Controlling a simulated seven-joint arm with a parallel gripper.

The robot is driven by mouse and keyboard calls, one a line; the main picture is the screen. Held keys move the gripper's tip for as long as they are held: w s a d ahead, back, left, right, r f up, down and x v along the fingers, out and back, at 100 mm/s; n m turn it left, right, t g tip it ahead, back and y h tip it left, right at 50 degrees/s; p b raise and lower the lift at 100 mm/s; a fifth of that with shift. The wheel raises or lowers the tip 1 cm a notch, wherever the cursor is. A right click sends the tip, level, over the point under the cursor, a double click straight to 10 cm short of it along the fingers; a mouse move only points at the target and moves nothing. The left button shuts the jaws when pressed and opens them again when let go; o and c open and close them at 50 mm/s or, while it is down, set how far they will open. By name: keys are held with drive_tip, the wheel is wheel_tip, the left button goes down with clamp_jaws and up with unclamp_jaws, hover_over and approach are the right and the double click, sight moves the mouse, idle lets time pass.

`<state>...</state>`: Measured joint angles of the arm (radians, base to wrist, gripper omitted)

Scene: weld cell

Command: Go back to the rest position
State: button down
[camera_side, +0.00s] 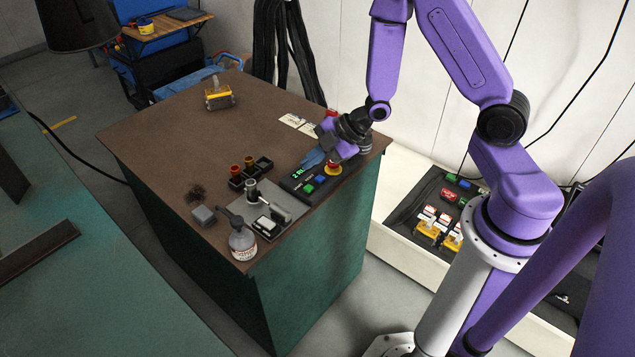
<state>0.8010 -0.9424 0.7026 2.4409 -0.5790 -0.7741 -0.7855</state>
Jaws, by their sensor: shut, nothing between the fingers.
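My gripper (315,158) is at the end of my purple arm, low over the right part of the brown-topped bench (160,137). Its blue-grey fingers are together with nothing seen between them. They are just behind a black control box (296,187) with green and blue buttons, a lit display and a red and yellow knob at its right end. The fingers partly overlap the box in the picture; I cannot tell whether they touch it.
A yellow device (218,97) is at the back. The bench's left middle is clear. An equipment case (436,205) lies right.

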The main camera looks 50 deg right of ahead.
drive_tip(key=s+r+m+g+h, duration=0.1)
drive_tip(key=s+r+g, duration=0.1)
drive_tip(key=s+r, duration=0.3)
drive_tip(key=s+a+r+m+g+h, duration=0.1)
drive_tip(key=s+r, duration=0.4)
drive_tip(key=s, duration=0.7)
drive_tip(key=s+a+r+m+g+h, duration=0.1)
drive_tip(key=s+r+m+g+h, duration=0.1)
drive_tip(key=s+r, duration=0.3)
drive_tip(key=s+g+h, duration=0.1)
drive_tip(key=s, duration=0.3)
drive_tip(key=shift+s+a+r+m, duration=0.25)
drive_tip(key=shift+s+r+m, duration=0.05)
drive_tip(key=shift+r, duration=0.1)
